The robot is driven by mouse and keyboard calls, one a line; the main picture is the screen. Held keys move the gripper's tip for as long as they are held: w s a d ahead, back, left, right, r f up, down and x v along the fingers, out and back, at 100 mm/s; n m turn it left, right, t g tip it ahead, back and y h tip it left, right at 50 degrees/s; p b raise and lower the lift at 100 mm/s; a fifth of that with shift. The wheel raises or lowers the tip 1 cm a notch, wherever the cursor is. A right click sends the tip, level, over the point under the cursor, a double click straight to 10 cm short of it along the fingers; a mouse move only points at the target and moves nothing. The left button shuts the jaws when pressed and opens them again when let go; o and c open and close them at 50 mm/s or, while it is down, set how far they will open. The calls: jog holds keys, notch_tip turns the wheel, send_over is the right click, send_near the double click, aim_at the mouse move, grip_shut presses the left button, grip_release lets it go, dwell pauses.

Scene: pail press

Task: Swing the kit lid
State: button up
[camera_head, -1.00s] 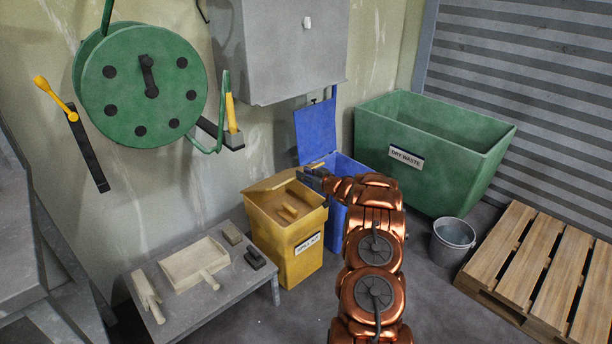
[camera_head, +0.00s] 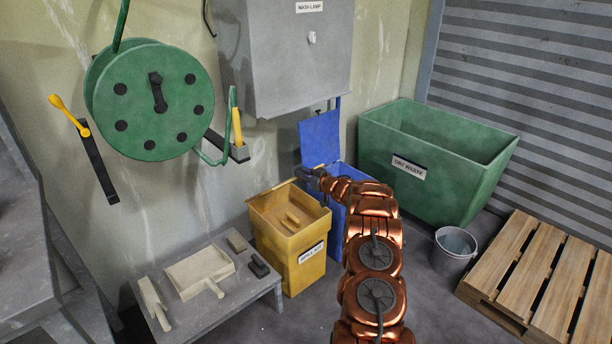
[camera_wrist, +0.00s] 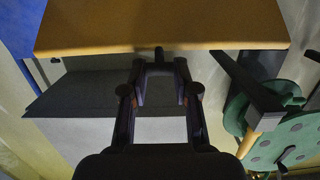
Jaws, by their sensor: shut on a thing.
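The yellow kit bin (camera_head: 304,262), with a white label, stands between the low grey bench and the blue bin. Its top looks open, with a tan object (camera_head: 292,217) showing inside. My gripper (camera_head: 311,176) is above the bin's back right corner, in front of the raised blue lid (camera_head: 320,138). In the wrist view a broad yellow panel, apparently the kit lid (camera_wrist: 160,25), spans the top. My gripper (camera_wrist: 160,68) is shut at its edge, where a small dark piece shows between the fingers. The exact contact is hard to see.
A green waste bin (camera_head: 430,196) and grey bucket (camera_head: 453,250) stand right of my arm, beside a wooden pallet (camera_head: 540,275). A grey cabinet (camera_head: 285,65) and green reel (camera_head: 150,100) hang on the wall. The bench (camera_head: 225,290) holds hand tools.

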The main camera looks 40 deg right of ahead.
jog(key=shift+w+r+p, duration=1.7)
jog(key=shift+r+p, duration=0.05)
jog(key=shift+r, duration=0.15)
